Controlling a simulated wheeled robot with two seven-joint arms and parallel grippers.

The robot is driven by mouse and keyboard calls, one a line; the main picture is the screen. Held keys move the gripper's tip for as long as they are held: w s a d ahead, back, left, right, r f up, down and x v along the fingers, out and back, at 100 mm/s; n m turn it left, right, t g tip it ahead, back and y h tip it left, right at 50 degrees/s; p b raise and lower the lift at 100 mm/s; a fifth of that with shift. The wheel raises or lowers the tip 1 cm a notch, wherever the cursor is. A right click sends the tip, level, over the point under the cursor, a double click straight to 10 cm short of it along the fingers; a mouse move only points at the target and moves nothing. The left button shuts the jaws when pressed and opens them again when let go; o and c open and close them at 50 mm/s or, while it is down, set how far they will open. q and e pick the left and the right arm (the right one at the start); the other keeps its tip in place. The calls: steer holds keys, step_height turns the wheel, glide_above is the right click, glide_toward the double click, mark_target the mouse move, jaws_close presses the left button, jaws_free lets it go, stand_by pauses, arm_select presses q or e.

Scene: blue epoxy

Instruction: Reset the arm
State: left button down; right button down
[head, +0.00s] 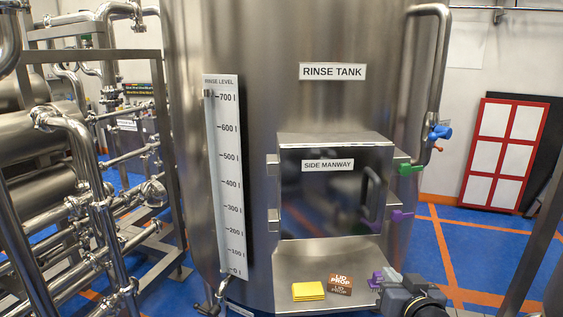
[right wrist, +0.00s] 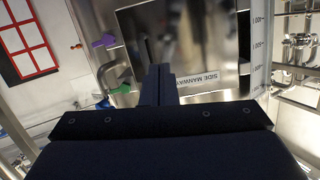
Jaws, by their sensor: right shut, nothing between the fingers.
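My right gripper (head: 408,296) is at the lower right of the head view, in front of the right end of the shelf below the manway. In the right wrist view its two dark fingers (right wrist: 158,82) are together with nothing between them. They point towards the tank front, and the side manway door (right wrist: 195,50) is beyond them. In the head view the side manway door (head: 322,190) looks closed, with a dark handle (head: 372,194) on its right side. The gripper is apart from the door and handle. My left gripper is not in view.
The steel shelf (head: 325,260) bears a yellow pad (head: 308,291) and a brown "LID PROP" block (head: 341,284). Green (head: 411,169) and purple (head: 402,215) latches stick out right of the door. A blue valve handle (head: 440,132) is on the pipe. Pipework (head: 80,160) fills the left.

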steer(key=s+f+g+y+p, duration=0.1)
steer(key=s+g, duration=0.2)
steer(key=s, duration=0.5)
steer(key=s+a+f+g+y+p, duration=0.1)
steer(key=s+g+p, duration=0.1)
steer(key=s, duration=0.7)
steer(key=s+a+f+m+g+p, duration=0.1)
steer(key=s+g, duration=0.4)
steer(key=s, duration=0.3)
steer(key=shift+s+y, duration=0.4)
